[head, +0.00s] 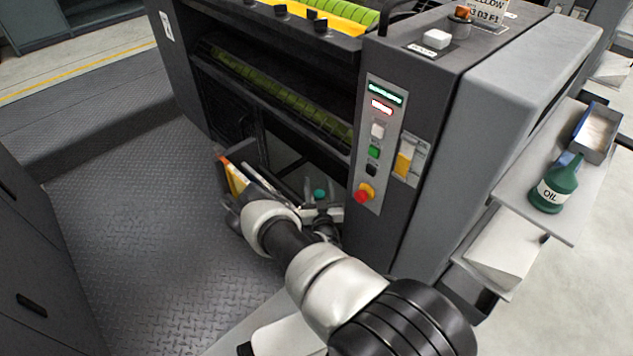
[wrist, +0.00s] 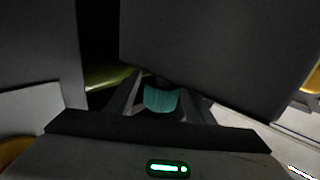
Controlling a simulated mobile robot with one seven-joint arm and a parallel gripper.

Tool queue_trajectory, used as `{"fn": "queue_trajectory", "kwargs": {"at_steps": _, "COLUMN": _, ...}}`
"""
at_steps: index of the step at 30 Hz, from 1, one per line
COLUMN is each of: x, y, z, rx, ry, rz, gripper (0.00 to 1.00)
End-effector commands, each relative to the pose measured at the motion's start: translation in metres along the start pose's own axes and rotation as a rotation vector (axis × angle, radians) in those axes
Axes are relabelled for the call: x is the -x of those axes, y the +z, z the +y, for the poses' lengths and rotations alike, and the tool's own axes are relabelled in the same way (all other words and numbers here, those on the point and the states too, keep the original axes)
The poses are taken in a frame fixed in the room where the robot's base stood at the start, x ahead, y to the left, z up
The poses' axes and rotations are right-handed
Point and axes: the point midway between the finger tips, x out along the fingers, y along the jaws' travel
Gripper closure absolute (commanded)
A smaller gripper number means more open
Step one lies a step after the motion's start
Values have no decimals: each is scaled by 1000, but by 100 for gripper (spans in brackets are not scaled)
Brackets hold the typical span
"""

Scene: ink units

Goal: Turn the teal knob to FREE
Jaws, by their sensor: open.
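The teal knob (wrist: 161,99) shows in the wrist view as a short ribbed cylinder. In the head view a small teal spot (head: 320,194), which looks like the same knob, is low beside the dark press column. My gripper (wrist: 163,101) is open, with one finger on each side of the knob in the wrist view. I cannot tell whether the fingers touch it or how deep they reach around it. In the head view my wrist partly covers this area, so the fingers are hard to make out. No FREE marking is readable.
The press column carries a button panel (head: 376,146) with a red stop button (head: 361,196) close to my arm. Dark panels stand close around my gripper in the wrist view. A green oil bottle (head: 556,184) stands on a shelf at the right. The tread-plate floor (head: 150,230) is clear.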

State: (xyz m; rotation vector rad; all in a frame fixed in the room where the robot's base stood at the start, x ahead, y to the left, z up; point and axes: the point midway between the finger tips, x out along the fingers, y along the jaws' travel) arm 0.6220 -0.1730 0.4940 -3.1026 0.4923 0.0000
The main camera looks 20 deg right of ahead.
Motion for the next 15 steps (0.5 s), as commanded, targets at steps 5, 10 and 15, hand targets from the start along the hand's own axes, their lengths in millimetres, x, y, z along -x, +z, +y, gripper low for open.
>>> {"fn": "queue_trajectory", "kwargs": {"at_steps": 5, "x": 0, "y": 0, "z": 0, "rx": 0, "ry": 0, "rz": 0, "gripper": 52}}
{"fn": "queue_trajectory", "kwargs": {"at_steps": 10, "x": 0, "y": 0, "z": 0, "rx": 0, "ry": 0, "rz": 0, "gripper": 77}}
{"fn": "queue_trajectory", "kwargs": {"at_steps": 15, "x": 0, "y": 0, "z": 0, "rx": 0, "ry": 1, "rz": 0, "gripper": 93}}
